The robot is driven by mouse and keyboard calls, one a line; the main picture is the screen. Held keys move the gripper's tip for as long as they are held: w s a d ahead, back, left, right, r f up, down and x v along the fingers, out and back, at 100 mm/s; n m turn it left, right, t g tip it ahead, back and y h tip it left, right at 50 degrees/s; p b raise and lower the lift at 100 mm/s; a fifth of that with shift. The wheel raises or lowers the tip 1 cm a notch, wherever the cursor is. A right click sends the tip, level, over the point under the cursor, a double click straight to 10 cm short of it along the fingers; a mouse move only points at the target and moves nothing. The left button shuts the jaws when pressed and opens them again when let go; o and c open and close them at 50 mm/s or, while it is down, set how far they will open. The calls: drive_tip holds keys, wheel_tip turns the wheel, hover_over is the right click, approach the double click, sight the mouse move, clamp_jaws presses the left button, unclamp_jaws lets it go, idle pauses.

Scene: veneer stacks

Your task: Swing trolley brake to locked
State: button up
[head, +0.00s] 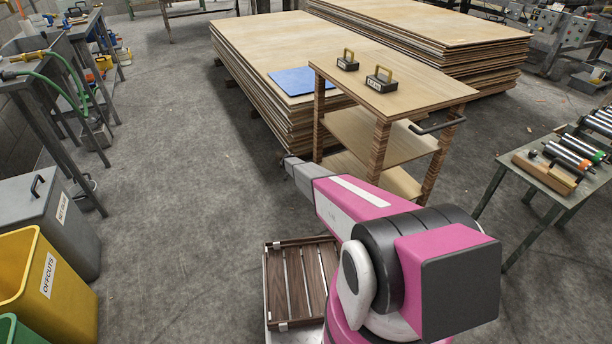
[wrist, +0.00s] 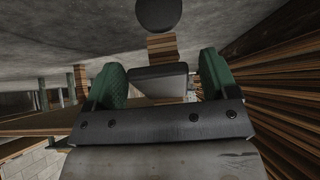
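The trolley (head: 415,92) stands in the middle of the head view, with wooden shelves, layered posts and a dark push handle (head: 437,126) on its right. My gripper (head: 289,166) is low at the trolley's near left corner, its fingers too small to read there. In the wrist view, which looks upside down, its two green fingers are apart. A dark-edged grey block, seemingly the brake pedal (wrist: 158,82), shows between them, below a trolley post (wrist: 162,48) and a black round castor (wrist: 158,14). A narrow gap shows at its right; contact at its left is unclear. The brake's setting cannot be told.
A veneer stack (head: 262,98) with a blue sheet (head: 304,81) stands close behind and left of the trolley. Two yellow-handled weights (head: 380,80) rest on its top. A slatted wooden crate (head: 304,280) lies near my base.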

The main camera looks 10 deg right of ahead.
drive_tip(key=shift+a+r, duration=0.1)
drive_tip(key=v, duration=1)
drive_tip(key=shift+r, duration=0.2)
drive_tip(key=shift+s+a, duration=0.1)
drive_tip(key=shift+a, duration=0.05)
drive_tip(key=s+d+r+n+y, duration=0.2)
drive_tip(key=s+r+n, duration=0.2)
drive_tip(key=s+r, duration=0.7)
drive_tip(key=s+d+r+n+g+y, duration=0.1)
drive_tip(key=s+r+n, duration=0.4)
drive_tip(key=s+r, duration=0.7)
drive_tip(key=s+d+r+n+g+y, duration=0.1)
drive_tip(key=s+d+r+n+y, duration=0.2)
drive_tip(key=s+r, duration=0.9)
drive_tip(key=s+n+y, duration=0.1)
drive_tip(key=s+n, duration=0.1)
drive_tip(key=s, duration=1.3)
drive_tip(key=shift+d+y, duration=0.3)
drive_tip(key=shift+d, duration=0.1)
